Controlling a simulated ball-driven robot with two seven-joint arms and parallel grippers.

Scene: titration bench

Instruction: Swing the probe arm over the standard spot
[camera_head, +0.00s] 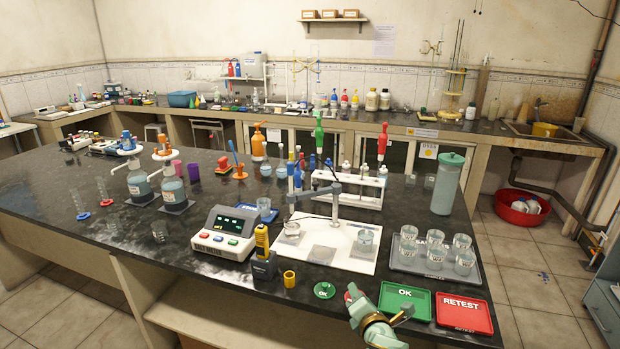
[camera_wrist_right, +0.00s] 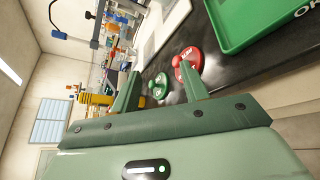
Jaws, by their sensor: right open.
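The probe arm (camera_head: 338,188) is a grey jointed arm on a post at the back of a white base board (camera_head: 345,266). Its blue probe (camera_head: 291,182) hangs at the left end, over the left beaker (camera_head: 292,229). A bare grey square (camera_head: 322,253) lies mid-board, and another beaker (camera_head: 365,238) stands at the right. I cannot read which spot is the standard one. In the right wrist view the probe arm (camera_wrist_right: 97,28) shows at the upper left. My right gripper (camera_head: 358,300) is open and empty by the bench's front edge, apart from the probe arm. My left gripper is out of view.
A green disc (camera_head: 324,290) and a red disc (camera_wrist_right: 188,62) lie near my right gripper. Green OK (camera_head: 405,300) and red RETEST (camera_head: 464,313) trays are at the right. A meter (camera_head: 225,233) and a yellow-black device (camera_head: 263,255) stand left of the board.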

